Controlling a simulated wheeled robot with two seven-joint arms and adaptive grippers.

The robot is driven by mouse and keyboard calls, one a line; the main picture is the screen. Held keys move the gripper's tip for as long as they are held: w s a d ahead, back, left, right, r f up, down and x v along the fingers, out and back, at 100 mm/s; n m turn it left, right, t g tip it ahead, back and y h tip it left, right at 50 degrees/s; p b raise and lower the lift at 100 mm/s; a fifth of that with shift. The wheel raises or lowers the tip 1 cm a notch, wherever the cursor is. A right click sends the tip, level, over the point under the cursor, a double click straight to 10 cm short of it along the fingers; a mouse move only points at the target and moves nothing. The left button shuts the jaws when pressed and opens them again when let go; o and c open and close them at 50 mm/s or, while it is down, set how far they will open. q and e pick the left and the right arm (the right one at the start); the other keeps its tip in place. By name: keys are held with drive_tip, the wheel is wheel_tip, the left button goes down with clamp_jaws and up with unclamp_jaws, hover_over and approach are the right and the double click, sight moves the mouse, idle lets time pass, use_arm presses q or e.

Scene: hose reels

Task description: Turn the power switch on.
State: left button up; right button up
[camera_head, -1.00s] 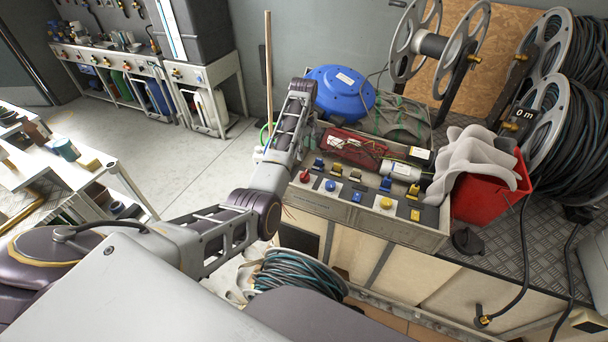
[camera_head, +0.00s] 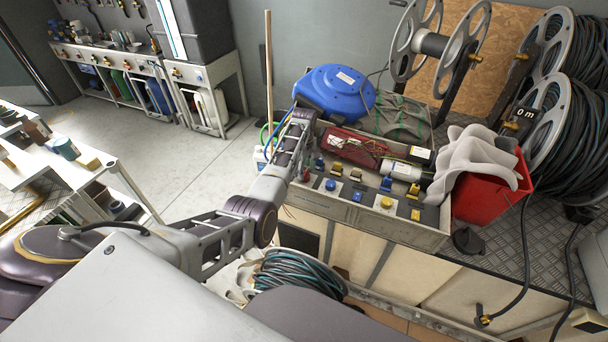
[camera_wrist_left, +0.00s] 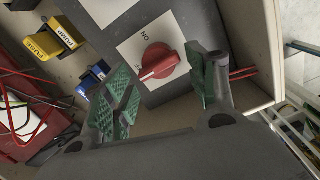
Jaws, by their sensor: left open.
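The power switch is a red rotary knob (camera_wrist_left: 160,62) on a white plate marked ON, seen at the centre of the left wrist view. Its white mark sits at the lower left end, not at the ON label. In the head view only a bit of the red knob (camera_head: 306,175) shows beside my left arm, at the left end of the switch panel. My left gripper (camera_wrist_left: 160,92) is open, its green-padded fingers on either side of the knob in that view. Contact with the knob cannot be told. My right gripper is not in view.
The panel has a blue button (camera_head: 331,185), a yellow button (camera_head: 386,202) and small blue and yellow switches. Behind are a red tray with wires (camera_head: 352,147) and a blue reel (camera_head: 338,92). A red bin with cloth (camera_head: 492,195) stands to the right.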

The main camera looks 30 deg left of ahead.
use_arm(q)
drive_tip(key=shift+f, duration=1.65)
drive_tip(key=c, duration=0.8)
